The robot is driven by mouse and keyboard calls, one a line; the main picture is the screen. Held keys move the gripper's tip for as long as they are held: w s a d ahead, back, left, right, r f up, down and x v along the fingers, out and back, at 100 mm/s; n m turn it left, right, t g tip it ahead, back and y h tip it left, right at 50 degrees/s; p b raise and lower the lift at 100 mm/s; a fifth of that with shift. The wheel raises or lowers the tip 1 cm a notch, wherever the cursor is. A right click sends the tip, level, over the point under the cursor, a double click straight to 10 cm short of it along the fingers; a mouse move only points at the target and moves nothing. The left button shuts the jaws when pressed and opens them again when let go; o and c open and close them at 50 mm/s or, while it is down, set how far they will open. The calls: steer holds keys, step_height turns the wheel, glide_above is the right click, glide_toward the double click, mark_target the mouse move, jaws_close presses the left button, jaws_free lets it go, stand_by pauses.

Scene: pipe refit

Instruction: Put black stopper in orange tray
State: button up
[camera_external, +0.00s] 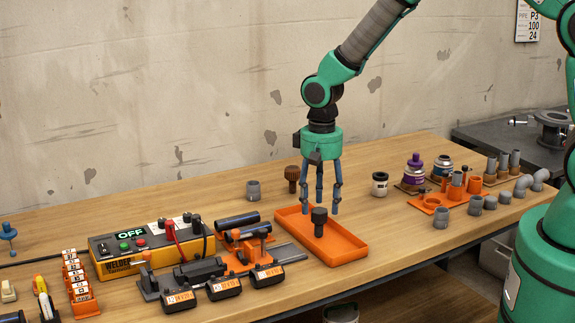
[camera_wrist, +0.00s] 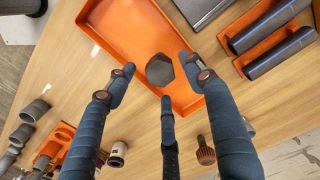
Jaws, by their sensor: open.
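The black stopper (camera_external: 319,222) stands upright inside the orange tray (camera_external: 352,254), head up. In the wrist view the stopper's many-sided head (camera_wrist: 160,70) shows over the floor of the orange tray (camera_wrist: 118,28), close to one long wall. My gripper (camera_external: 321,208) is open, its three fingers pointing down over the tray around and just behind the stopper. In the wrist view the fingertips of my gripper (camera_wrist: 155,82) are spread about the head with gaps visible. The stopper's lower end is hard to make out.
Left of the tray are an orange rack with dark cylinders (camera_external: 238,221), black battery blocks (camera_external: 223,288) and a yellow welder box (camera_external: 128,254). Behind stand a grey fitting (camera_external: 253,190) and a brown knobbed plug (camera_external: 292,176). Pipe fittings (camera_external: 441,217) and jars (camera_external: 415,170) stand at right.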

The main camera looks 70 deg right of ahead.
step_height(320, 180, up, 9)
steer(key=p, duration=0.1)
steer(key=shift+p, duration=0.35)
stand_by(0.5)
step_height(320, 180, up, 12)
steer(key=n+t, duration=0.1)
steer(key=n, duration=0.1)
glide_above(320, 211)
steer(key=s+a, duration=0.4)
steer(key=s+a+r+n+t, duration=0.2)
steer(key=s+a+r, duration=0.2)
steer(key=s+r, duration=0.45)
steer(key=s+a+r+n+t, duration=0.1)
steer(key=s+a+r+n, duration=0.1)
steer(key=s, duration=0.7)
steer(key=s+a+r+n+t, duration=0.1)
steer(key=s+a+r+n, duration=0.2)
steer(key=s+r, duration=0.4)
steer(key=s+a, duration=0.1)
steer(key=s, duration=0.2)
steer(key=shift+s+r+t, duration=0.2)
steer(key=shift+t, duration=0.1)
steer(key=shift+o, duration=0.2)
